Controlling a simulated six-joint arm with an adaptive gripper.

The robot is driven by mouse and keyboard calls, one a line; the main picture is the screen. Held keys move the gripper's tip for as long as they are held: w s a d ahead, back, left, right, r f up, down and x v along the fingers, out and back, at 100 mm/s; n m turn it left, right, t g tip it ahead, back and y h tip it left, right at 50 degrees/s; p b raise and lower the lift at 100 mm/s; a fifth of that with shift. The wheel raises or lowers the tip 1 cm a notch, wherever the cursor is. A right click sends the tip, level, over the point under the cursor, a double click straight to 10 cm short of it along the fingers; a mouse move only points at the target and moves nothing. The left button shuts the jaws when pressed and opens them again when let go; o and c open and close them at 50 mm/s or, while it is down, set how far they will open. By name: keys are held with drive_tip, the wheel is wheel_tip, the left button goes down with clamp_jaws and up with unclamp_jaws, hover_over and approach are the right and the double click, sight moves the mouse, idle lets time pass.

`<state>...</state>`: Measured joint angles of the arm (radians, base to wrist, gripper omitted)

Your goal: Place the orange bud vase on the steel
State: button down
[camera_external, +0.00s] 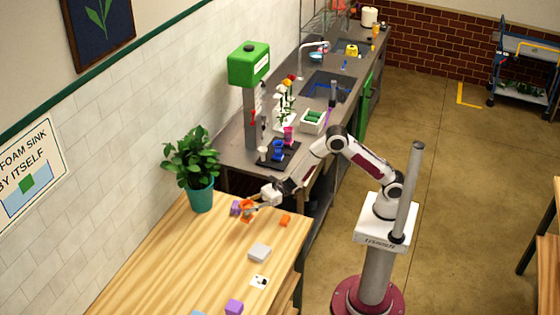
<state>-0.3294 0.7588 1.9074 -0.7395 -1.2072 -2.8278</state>
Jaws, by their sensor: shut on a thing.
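The vase is small and partly hidden by the fingers. I cannot tell whether it touches the table. The steel counter (232,152) runs from just beyond the wooden table to the back of the room. Its bare near-left part lies beyond my gripper.
Purple (236,207) and orange (285,220) pieces are near my gripper. A potted plant (200,193) stands left. A dark tray (284,157) with small vases and a green-topped post (249,64) stand on the counter.

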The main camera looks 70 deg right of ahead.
drive_tip(key=shift+f, duration=2.25)
drive_tip(key=shift+f, duration=0.15)
drive_tip(key=c, duration=1.6)
unclamp_jaws()
drive_tip(key=shift+f, duration=0.1)
drive_tip(key=shift+o, duration=0.2)
drive_tip(key=shift+d, duration=0.1)
drive_tip(key=shift+v, duration=3.85)
drive_tip(key=shift+w, duration=0.1)
drive_tip(key=shift+d, duration=0.1)
